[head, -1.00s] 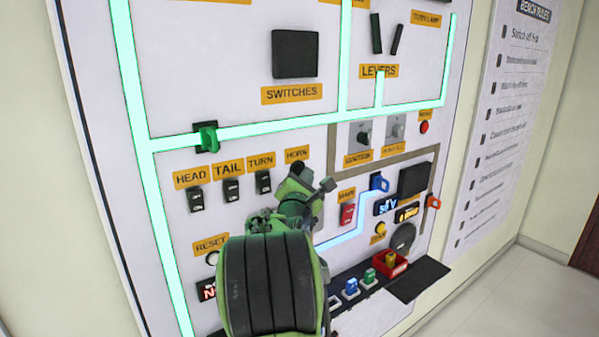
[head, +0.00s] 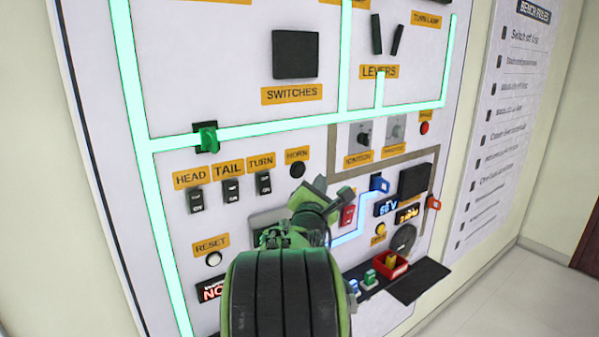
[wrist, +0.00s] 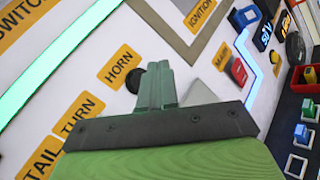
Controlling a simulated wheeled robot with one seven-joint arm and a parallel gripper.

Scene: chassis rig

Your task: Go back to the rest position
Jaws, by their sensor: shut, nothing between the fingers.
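My gripper (head: 314,196) is shut and empty in front of the panel, at the end of my green arm. In the head view it is below the black HORN button (head: 297,170) and left of the red MAIN switch (head: 347,215). In the wrist view the closed fingers (wrist: 155,88) point at the panel, with the HORN label (wrist: 120,66) just left of them. The fingers partly cover the horn button (wrist: 133,79). I cannot tell the exact gap between the fingertips and the panel.
The HEAD, TAIL and TURN switches (head: 231,191) are left of my gripper. A red bin (head: 390,268) and several small coloured blocks sit on a black ledge (head: 418,281) at the lower right. A blue handle (head: 379,183) sticks out from the panel.

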